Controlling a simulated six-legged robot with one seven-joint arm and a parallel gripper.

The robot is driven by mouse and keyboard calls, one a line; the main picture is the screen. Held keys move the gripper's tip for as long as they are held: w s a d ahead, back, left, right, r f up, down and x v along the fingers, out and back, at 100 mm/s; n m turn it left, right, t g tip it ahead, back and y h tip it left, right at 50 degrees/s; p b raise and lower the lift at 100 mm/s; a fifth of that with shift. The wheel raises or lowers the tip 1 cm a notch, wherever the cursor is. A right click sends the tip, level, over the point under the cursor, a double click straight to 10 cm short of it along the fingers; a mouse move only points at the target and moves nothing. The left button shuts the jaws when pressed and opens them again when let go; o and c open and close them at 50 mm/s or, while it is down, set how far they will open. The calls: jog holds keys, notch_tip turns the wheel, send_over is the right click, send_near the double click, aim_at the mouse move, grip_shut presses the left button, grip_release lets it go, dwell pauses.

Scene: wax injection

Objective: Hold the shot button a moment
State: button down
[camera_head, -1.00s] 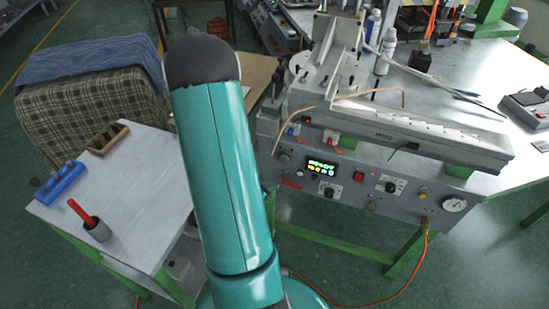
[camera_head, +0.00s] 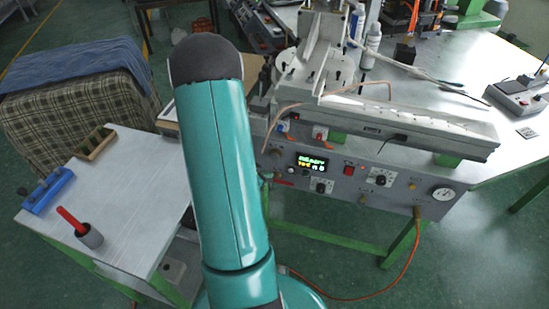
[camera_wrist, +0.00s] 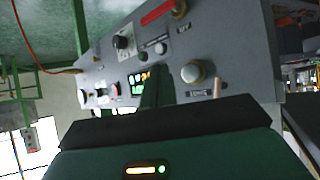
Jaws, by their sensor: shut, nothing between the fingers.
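The grey control panel (camera_head: 345,188) of the wax injector faces me below the machine's bed. In the wrist view the panel shows upside down. There, a round pale button with a brass ring (camera_wrist: 193,72) sits beside a small label too blurred to read, so I cannot confirm it is the shot button. It also shows at the panel's left end in the head view (camera_head: 277,153). My gripper (camera_wrist: 155,76) is shut and empty, pointing at the panel just beside that button. Contact cannot be told. My arm hides the gripper in the head view.
A lit display (camera_head: 311,163), a red switch (camera_head: 349,171) and a pressure gauge (camera_head: 443,194) share the panel. A copper-coloured tube (camera_head: 290,108) bends above its left end. A side table (camera_head: 130,215) stands left with a blue tool (camera_head: 46,190) and a red-handled cup.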

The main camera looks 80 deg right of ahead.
aim_at(275, 157)
jog(key=shift+d, duration=2.3)
jog(key=shift+d, duration=0.1)
jog(key=shift+d, duration=0.3)
jog(key=shift+s+d, duration=0.1)
jog(key=shift+d, duration=0.45)
dwell(2.2)
jog(key=shift+a, duration=0.1)
dwell(1.4)
jog(key=shift+a, duration=0.85)
